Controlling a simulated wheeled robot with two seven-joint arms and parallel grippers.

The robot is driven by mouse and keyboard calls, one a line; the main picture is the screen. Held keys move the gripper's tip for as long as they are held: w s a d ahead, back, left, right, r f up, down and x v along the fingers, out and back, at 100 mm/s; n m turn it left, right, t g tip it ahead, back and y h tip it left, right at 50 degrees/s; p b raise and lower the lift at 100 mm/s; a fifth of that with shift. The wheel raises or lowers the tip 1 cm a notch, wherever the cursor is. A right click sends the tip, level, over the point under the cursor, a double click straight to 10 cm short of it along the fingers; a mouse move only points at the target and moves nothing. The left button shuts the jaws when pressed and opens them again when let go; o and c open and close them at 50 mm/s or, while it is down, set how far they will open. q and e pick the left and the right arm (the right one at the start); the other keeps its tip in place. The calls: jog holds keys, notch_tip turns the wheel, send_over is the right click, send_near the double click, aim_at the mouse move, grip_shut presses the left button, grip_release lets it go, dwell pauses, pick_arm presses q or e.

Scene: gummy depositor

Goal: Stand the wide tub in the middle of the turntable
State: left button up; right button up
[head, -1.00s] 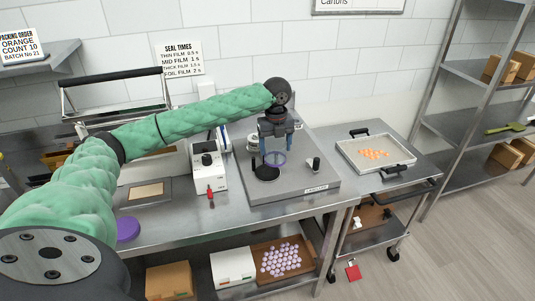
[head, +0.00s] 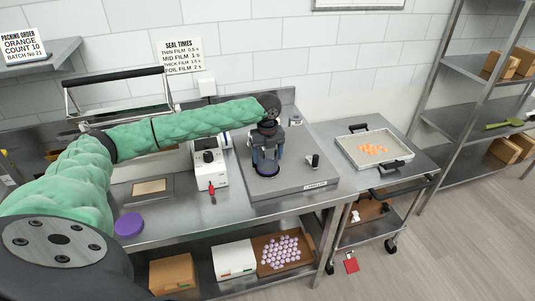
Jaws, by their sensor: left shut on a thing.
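My left gripper (head: 267,158) points down over the labelling machine (head: 313,188) and is shut on the wide tub (head: 267,171). The tub shows mostly as a purple band low between the fingers; the gripper hides the rest. The tub is over the black turntable, of which only a thin dark edge (head: 267,178) shows around its foot. It looks roughly centred and upright. I cannot tell whether its base touches the turntable. My right gripper is not in view.
A small black post (head: 314,161) stands on the machine right of the turntable. A white sealing device (head: 209,168) with a red-tipped part stands to the left. A purple lid (head: 128,224) lies on the bench. A tray of orange gummies (head: 348,152) sits on the right-hand cart.

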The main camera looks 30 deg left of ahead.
pick_arm(q)
jog(key=o, duration=1)
jog(key=shift+f, duration=0.1)
jog(key=shift+o, duration=0.2)
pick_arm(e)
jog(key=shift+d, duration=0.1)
pick_arm(q)
jog(key=shift+r, duration=0.25)
notch_tip(320, 180, up, 2)
jog(key=shift+w+r+b, duration=0.1)
jog(key=shift+b, duration=0.7)
notch_tip(320, 180, up, 10)
jog(key=b, duration=0.3)
jog(key=shift+f, duration=0.2)
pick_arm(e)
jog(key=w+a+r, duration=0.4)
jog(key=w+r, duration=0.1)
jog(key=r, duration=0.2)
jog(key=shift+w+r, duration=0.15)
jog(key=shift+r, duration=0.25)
